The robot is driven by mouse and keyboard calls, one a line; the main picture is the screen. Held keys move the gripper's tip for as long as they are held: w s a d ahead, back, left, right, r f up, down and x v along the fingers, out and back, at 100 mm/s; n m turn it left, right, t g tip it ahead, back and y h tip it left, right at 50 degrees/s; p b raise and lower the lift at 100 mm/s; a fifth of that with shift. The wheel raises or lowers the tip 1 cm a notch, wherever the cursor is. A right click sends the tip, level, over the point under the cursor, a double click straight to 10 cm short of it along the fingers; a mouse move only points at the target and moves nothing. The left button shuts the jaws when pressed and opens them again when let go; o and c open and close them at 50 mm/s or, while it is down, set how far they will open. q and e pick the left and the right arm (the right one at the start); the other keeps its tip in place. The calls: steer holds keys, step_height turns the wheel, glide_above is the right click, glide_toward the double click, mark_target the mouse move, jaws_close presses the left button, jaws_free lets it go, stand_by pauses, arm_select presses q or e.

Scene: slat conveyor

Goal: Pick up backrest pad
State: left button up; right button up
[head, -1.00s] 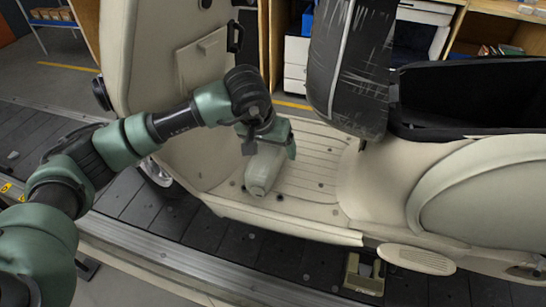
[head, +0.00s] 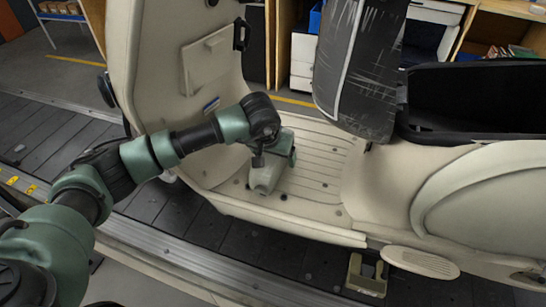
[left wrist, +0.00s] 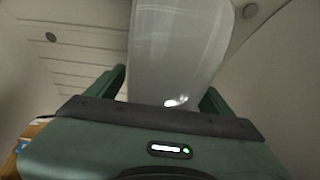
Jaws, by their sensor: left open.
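The backrest pad appears to be the pale grey-beige rounded piece (head: 265,179) lying on the scooter's ribbed footboard. My left gripper (head: 274,163) is over it, fingers pointing down, and hides its upper part. In the left wrist view the smooth pale pad (left wrist: 180,50) runs from the top edge down between the two green fingers of my left gripper (left wrist: 164,92). The fingers are apart, one on each side of the pad. I cannot tell whether they touch it. My right gripper is not in view.
The cream scooter's front shield (head: 160,80) rises behind my left arm. A scuffed dark panel (head: 362,75) stands to the right of the footboard, beside the open black seat compartment (head: 470,105). The scooter stands over the dark slat conveyor (head: 225,235). Shelves (head: 510,12) are behind.

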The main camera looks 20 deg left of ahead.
arm_select(q)
steer(key=shift+w, duration=0.1)
jaws_close()
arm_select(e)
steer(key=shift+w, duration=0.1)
arm_select(q)
steer(key=shift+r, duration=0.1)
